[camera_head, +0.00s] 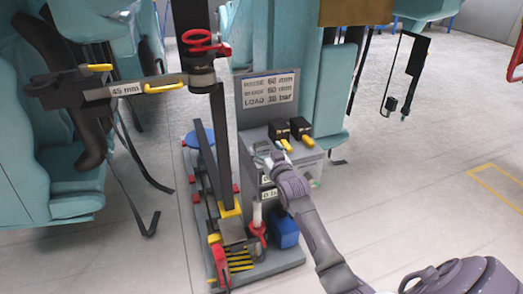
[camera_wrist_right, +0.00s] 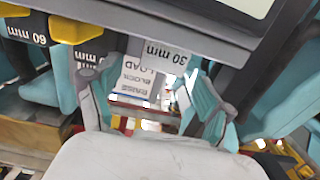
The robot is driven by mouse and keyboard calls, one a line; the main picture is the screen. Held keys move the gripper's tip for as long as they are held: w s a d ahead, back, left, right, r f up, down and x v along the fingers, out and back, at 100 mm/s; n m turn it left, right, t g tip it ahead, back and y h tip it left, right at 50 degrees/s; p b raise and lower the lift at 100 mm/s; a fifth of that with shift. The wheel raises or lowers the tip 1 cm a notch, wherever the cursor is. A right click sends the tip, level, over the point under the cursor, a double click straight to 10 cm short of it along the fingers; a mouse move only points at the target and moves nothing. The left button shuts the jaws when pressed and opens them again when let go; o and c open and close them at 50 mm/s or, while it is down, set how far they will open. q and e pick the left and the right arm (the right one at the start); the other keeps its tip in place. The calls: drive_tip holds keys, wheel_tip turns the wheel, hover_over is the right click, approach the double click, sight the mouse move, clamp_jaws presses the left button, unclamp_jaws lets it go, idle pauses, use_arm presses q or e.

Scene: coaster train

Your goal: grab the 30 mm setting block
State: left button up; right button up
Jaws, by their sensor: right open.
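A pale label reading 30 mm (camera_wrist_right: 168,54) shows in the wrist view, under the grey edge and between my right fingertips. The block it belongs to cannot be told apart clearly. In the head view my right gripper (camera_head: 269,157) is at the top front of the grey cabinet (camera_head: 312,158) and hides what lies there. My right gripper (camera_wrist_right: 148,80) is open in the wrist view, its fingers apart with nothing visibly clamped. Two black blocks with yellow handles (camera_head: 279,130) (camera_head: 301,128) sit on the cabinet; one label reads 60 mm (camera_wrist_right: 34,36). My left gripper is out of view.
A sign (camera_head: 269,91) stands behind the blocks. A dark column (camera_head: 218,150) with a 45 mm gauge arm (camera_head: 112,90) rises left of the cabinet. Teal seats (camera_head: 50,170) flank it. A blue box (camera_head: 284,226) stands low in front. Open floor lies right.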

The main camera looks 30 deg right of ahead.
sight(261, 144)
drive_tip(key=x, duration=0.3)
drive_tip(key=shift+w+f+b, duration=0.1)
drive_tip(key=shift+w+b, duration=0.2)
drive_tip(key=shift+w, duration=0.05)
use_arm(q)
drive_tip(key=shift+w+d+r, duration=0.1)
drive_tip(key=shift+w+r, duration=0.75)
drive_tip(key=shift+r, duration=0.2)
use_arm(e)
clamp_jaws()
